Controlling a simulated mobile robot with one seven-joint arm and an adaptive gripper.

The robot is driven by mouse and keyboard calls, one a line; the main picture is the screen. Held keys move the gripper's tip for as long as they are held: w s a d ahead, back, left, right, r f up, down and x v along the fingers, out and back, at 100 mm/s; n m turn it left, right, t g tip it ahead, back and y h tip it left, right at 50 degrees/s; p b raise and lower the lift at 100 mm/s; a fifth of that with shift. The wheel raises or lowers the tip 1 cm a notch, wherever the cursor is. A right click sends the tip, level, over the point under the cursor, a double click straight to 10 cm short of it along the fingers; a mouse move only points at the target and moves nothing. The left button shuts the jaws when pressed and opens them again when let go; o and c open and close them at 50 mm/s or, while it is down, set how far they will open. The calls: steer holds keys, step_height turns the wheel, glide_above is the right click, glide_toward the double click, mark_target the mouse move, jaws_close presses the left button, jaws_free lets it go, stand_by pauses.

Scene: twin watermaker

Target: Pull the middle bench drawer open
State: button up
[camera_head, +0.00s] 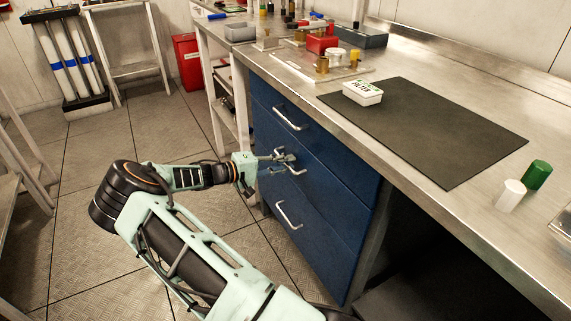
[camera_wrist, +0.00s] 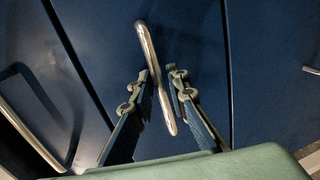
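The blue bench cabinet has three stacked drawers, each with a metal bar handle. The middle drawer (camera_head: 325,182) sits flush with the cabinet front, shut. My gripper (camera_head: 280,158) is at the middle drawer's handle (camera_head: 296,169), reaching in from the left. In the wrist view the middle handle (camera_wrist: 153,62) runs between the two fingers of my gripper (camera_wrist: 161,74). The fingers stand apart, one on each side of the bar, with a visible gap. Whether either finger touches the bar cannot be told.
The top drawer handle (camera_head: 289,119) and bottom drawer handle (camera_head: 287,214) lie above and below my gripper. The steel bench top (camera_head: 400,165) overhangs the drawers and holds a dark mat (camera_head: 440,135) with a white filter box (camera_head: 362,93). Floor (camera_head: 120,135) left of the cabinet is clear.

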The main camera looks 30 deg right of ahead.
steer(key=shift+c, duration=0.3)
jaws_close()
steer(key=shift+a, duration=0.1)
